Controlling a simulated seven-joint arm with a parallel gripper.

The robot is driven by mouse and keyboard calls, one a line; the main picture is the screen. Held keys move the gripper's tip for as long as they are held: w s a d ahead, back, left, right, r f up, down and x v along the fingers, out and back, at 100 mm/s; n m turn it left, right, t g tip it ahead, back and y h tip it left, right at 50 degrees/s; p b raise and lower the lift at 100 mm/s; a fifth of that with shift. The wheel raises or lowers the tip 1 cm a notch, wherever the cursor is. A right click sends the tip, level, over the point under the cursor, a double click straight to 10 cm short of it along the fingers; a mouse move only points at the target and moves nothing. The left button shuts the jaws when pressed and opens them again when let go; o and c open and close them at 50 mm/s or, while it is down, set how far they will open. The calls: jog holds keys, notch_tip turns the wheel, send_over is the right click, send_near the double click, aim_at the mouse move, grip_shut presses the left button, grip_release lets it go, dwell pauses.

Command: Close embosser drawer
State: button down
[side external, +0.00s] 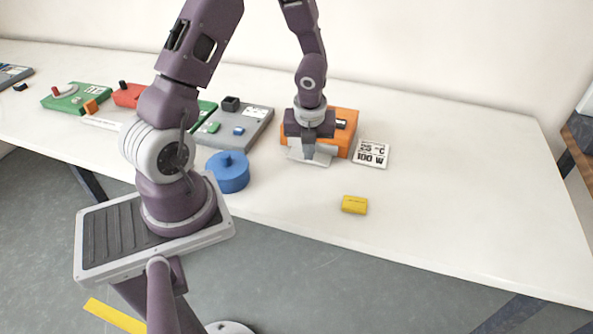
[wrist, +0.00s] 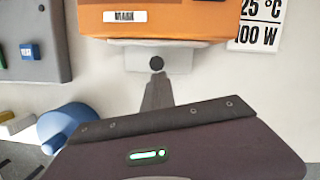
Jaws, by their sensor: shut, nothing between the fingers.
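The embosser is an orange box (side external: 346,137) on the table, right of centre in the side external view. It also fills the top of the wrist view (wrist: 190,22). Its light grey drawer (wrist: 177,58) sticks out from the front, with a dark round knob or spot on it; the drawer's edge (side external: 296,156) shows in the side external view. My gripper (side external: 308,156) is shut and empty, pointing down at the drawer's front. In the wrist view its fingers (wrist: 157,92) overlap the drawer's near edge; I cannot tell whether they touch it.
A blue round container (side external: 229,173) stands left of the embosser. A grey device (side external: 240,125) lies behind it. A white sign reading 100 W (side external: 371,154) is right of the embosser. A yellow block (side external: 355,205) lies in front. The table's right side is clear.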

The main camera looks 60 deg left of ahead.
jog(key=d, duration=0.1)
jog(key=s+d, duration=0.2)
jog(key=shift+d+r, duration=0.25)
jog(key=s+d+r+n+t+y, duration=0.1)
jog(key=s+d+r+n, duration=0.3)
jog(key=r, duration=0.5)
jog(key=s+d+r+n, duration=0.1)
jog(key=s+r+n, duration=0.1)
jog(key=r+n, duration=0.55)
jog(key=s+d+r+n+t+h, duration=0.3)
jog(key=s+d+r+n, duration=0.5)
jog(key=n, duration=0.4)
jog(key=shift+s, duration=0.4)
